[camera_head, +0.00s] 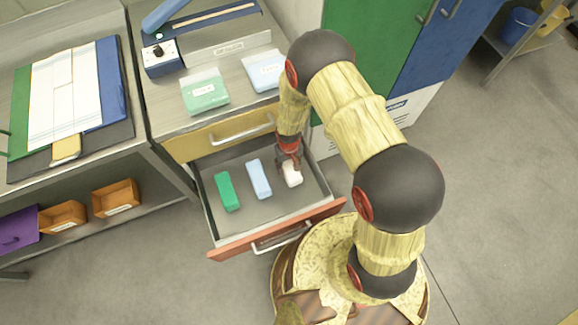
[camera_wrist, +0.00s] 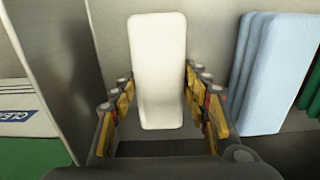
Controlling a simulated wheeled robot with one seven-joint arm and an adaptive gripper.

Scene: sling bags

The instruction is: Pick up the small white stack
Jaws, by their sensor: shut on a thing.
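The small white stack (camera_head: 292,175) is in the open drawer (camera_head: 248,213), near its right side in the head view. In the wrist view the white stack (camera_wrist: 158,70) stands between the two fingers of my gripper (camera_wrist: 160,112). My gripper (camera_head: 289,163) reaches down into the drawer from above and is shut on the white stack. The fingers cover part of the stack in the head view. I cannot tell whether the stack is lifted off the drawer floor.
A light blue stack (camera_head: 259,179) and a green stack (camera_head: 228,191) lie left of the white one in the drawer. The drawer's red front (camera_head: 235,249) and its side walls are close by. A closed yellow drawer (camera_head: 205,143) is above. Packs lie on the counter.

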